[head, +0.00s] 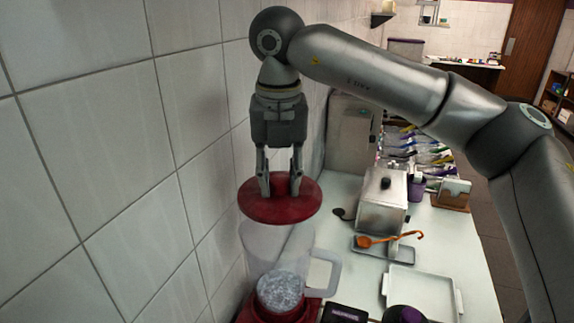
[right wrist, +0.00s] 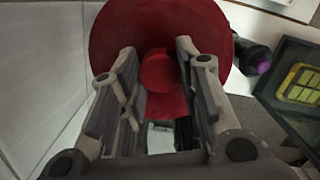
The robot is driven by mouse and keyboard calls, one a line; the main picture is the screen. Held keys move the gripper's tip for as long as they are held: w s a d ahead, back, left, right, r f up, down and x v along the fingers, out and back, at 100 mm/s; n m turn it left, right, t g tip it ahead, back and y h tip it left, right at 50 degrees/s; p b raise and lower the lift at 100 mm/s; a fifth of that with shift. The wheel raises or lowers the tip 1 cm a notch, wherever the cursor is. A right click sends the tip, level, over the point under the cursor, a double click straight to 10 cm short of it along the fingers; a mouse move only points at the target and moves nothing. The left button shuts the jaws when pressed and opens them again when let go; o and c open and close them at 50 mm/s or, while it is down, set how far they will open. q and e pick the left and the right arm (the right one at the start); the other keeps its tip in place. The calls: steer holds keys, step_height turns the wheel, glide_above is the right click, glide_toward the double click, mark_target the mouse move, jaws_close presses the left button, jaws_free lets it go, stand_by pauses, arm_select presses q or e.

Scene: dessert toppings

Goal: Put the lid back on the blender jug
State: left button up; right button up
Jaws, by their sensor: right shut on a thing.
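The red round lid (head: 280,207) is held in my right gripper (head: 280,185), whose fingers point down onto its top. In the right wrist view the fingers (right wrist: 158,85) stand on either side of the lid's round red knob (right wrist: 160,72). The clear blender jug (head: 298,250) stands on its red base (head: 293,311) below the lid, with its handle to the right. The lid is above the jug and appears apart from it, roughly over its opening. Some pale, speckled contents show low in the jug. My left gripper is not in view.
A tiled wall (head: 150,150) rises close on the left of the jug. On the white counter to the right are a white tray (head: 393,300), a metal box (head: 382,200) and an orange ladle (head: 385,239) on a grey tray. A dark item (head: 344,312) stands near the base.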

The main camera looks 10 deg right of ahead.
mark_target(278, 196)
steer(key=shift+s+a+f+b, duration=0.2)
steer(key=shift+s+f+b, duration=0.2)
steer(key=shift+f, duration=0.15)
steer(key=shift+s+a+f+b, duration=0.2)
steer(key=shift+s+f+b, duration=0.1)
steer(key=shift+f+b, duration=0.15)
steer(key=f, duration=0.1)
steer(key=f+b, duration=0.2)
steer(key=shift+w+d+f, duration=0.15)
steer(key=shift+w+f, duration=0.15)
steer(key=shift+s+f+b, duration=0.1)
steer(key=shift+f+b, duration=0.05)
steer(key=shift+b, duration=0.2)
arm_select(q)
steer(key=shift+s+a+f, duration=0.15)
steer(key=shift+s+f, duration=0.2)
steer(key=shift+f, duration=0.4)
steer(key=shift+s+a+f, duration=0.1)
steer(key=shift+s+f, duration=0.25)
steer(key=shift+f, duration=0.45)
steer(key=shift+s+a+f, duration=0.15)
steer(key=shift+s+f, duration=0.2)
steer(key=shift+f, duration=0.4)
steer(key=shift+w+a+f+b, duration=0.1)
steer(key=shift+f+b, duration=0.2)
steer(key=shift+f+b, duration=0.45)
arm_select(e)
steer(key=shift+f, duration=0.2)
steer(key=o, duration=1.1)
